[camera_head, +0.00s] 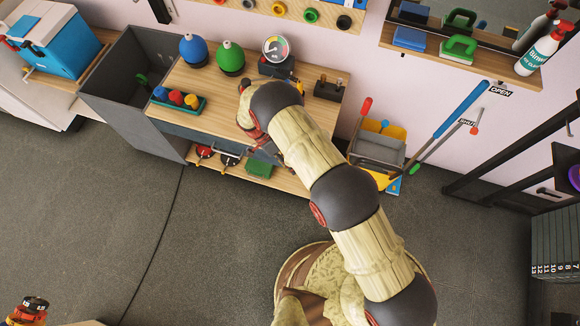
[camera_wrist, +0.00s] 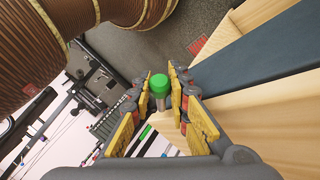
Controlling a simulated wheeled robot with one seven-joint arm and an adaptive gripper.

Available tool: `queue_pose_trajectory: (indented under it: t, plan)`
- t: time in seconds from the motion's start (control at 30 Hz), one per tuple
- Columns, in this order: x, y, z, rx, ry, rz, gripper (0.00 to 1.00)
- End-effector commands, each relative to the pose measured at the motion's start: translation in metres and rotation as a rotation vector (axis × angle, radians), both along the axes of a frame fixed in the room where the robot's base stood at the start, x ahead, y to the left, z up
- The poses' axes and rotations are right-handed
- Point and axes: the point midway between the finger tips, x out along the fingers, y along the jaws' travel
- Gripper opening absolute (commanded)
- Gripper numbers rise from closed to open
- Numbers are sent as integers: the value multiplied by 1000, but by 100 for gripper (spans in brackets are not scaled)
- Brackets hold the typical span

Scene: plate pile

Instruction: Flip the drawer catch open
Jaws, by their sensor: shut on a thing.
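The drawer front (camera_head: 205,138) is a dark blue-grey panel under the wooden bench top. It also shows as a dark band (camera_wrist: 255,75) at the right of the wrist view. A small green-capped peg with a pale stem (camera_wrist: 158,86), which looks like the drawer catch, stands between the fingertips. My gripper (camera_wrist: 157,97) has its yellow-padded fingers around it and is shut on it. In the head view my arm hides most of the drawer's right part and the catch.
The bench top (camera_head: 222,90) carries blue and green bottles (camera_head: 230,58), a gauge (camera_head: 276,50) and a tray of coloured knobs (camera_head: 177,98). A lower shelf (camera_head: 290,182) holds a green block (camera_head: 260,168). The floor in front is clear.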

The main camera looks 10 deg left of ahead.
Motion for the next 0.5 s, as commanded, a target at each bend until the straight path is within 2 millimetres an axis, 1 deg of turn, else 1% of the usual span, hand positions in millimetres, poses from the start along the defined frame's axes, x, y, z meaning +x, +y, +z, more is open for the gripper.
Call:
queue_pose_trajectory:
  t: [0.07, 0.1, 0.4, 0.5]
  plan:
    - [0, 1, -1, 3, -2, 0, 0]
    - [0, 1, -1, 3, -2, 0, 20]
    - [0, 0, -1, 1, 0, 0, 37]
    - [0, 0, -1, 1, 0, 0, 37]
